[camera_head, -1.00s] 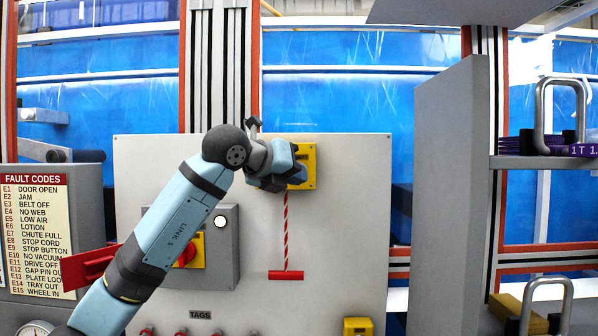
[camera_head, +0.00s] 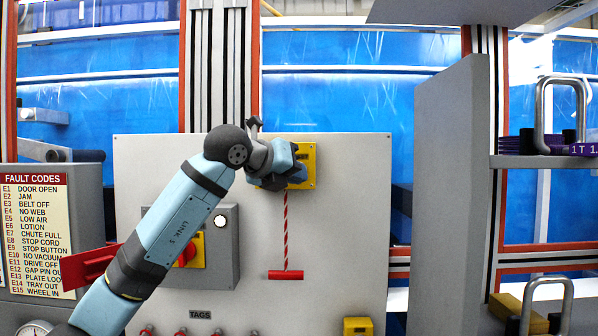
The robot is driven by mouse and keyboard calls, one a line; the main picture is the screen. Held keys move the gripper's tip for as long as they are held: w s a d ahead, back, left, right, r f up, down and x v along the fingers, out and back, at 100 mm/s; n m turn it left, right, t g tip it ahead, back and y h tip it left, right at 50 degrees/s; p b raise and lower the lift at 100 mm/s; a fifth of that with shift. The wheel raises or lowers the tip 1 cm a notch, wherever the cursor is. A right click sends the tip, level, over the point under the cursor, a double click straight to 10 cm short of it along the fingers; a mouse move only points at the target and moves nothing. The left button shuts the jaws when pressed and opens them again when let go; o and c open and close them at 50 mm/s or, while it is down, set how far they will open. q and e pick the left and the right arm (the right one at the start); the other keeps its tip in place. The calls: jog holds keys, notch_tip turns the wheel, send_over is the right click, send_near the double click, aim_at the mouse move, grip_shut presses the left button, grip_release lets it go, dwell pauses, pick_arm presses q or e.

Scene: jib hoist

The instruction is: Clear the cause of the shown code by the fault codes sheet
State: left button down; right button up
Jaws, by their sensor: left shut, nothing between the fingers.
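The fault codes sheet (camera_head: 38,232) is at the left and lists codes E1 to E15, with E8 as stop cord. No shown code can be read in this view. My left gripper (camera_head: 300,176) is shut and empty in front of a yellow box (camera_head: 309,155) on the grey panel, covering much of the box. I cannot tell whether it touches the box. A red-and-white striped cord (camera_head: 286,230) hangs below the box to a red bar handle (camera_head: 286,275). My right gripper is not in view.
A grey control box (camera_head: 222,262) with a white button and a red and yellow switch (camera_head: 191,250) sits behind my left arm. Below are a tags label (camera_head: 200,314) and a small yellow box (camera_head: 357,326).

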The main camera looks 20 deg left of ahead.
pick_arm(q)
jog(key=shift+w+a, duration=0.15)
jog(key=shift+w, duration=0.25)
dwell(0.7)
jog(key=shift+s, duration=0.1)
jog(key=shift+s+d+b, duration=0.25)
jog(key=shift+s+b, duration=0.25)
jog(key=shift+s, duration=0.2)
jog(key=shift+s, duration=0.1)
jog(key=shift+s+d+b, duration=0.25)
jog(key=shift+s+b, duration=0.15)
jog(key=shift+s, duration=0.35)
jog(key=shift+s+d+b, duration=0.2)
jog(key=shift+s+b, duration=0.25)
jog(key=shift+s, duration=0.35)
jog(key=shift+s+d+b, duration=0.25)
jog(key=shift+s+b, duration=0.15)
jog(key=shift+s, duration=0.35)
